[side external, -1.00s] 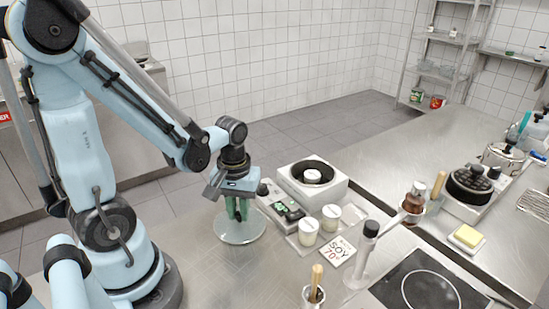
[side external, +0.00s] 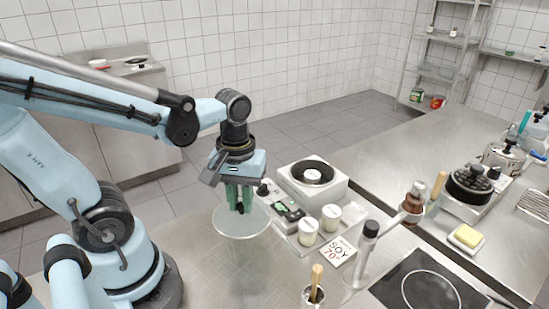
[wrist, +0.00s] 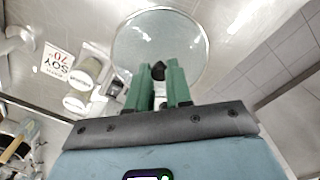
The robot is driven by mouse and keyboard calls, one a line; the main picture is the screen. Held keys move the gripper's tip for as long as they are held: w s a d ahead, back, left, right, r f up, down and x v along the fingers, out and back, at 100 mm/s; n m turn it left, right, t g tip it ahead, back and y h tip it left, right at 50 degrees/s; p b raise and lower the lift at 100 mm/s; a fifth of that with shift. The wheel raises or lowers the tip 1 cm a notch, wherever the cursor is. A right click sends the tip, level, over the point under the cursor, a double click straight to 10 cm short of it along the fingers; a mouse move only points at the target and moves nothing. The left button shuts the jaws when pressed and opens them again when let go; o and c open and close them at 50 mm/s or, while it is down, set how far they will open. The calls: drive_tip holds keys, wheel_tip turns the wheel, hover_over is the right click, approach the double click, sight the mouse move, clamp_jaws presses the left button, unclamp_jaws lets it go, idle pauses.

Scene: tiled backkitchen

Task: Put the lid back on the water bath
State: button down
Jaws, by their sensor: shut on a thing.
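The lid is a clear round glass disc (side external: 228,226) with a dark knob. My gripper (side external: 240,208) is shut on the knob, with its green fingers on either side of it. In the wrist view the lid (wrist: 135,40) lies level beyond the fingertips (wrist: 160,76), and the dark knob (wrist: 158,70) shows between them. The lid appears to hang a little above the steel counter. The water bath (side external: 327,191) is a white box with a round open top, to the right of and behind the lid. A pale round thing shows inside its dark opening.
A control unit with a green display (side external: 288,209) stands between lid and bath.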

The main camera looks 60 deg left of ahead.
drive_tip(key=s+d+r, duration=0.2)
drive_tip(key=d+r, duration=0.2)
drive_tip(key=d, duration=0.2)
drive_tip(key=w+a+r+n, duration=0.1)
drive_tip(key=w+r+n, duration=0.1)
drive_tip(key=w, duration=0.5)
drive_tip(key=w+a+r+n, duration=0.1)
drive_tip(key=w+a+r, duration=0.15)
drive_tip(key=w, duration=0.35)
drive_tip(key=w+a+f+n, duration=0.25)
drive_tip(key=w+a, duration=0.45)
drive_tip(key=w, duration=0.5)
drive_tip(key=shift+n, duration=0.25)
drive_tip(key=shift+s+d+f, duration=0.1)
drive_tip(key=shift+f, duration=2.65)
drive_tip(key=shift+f, duration=0.2)
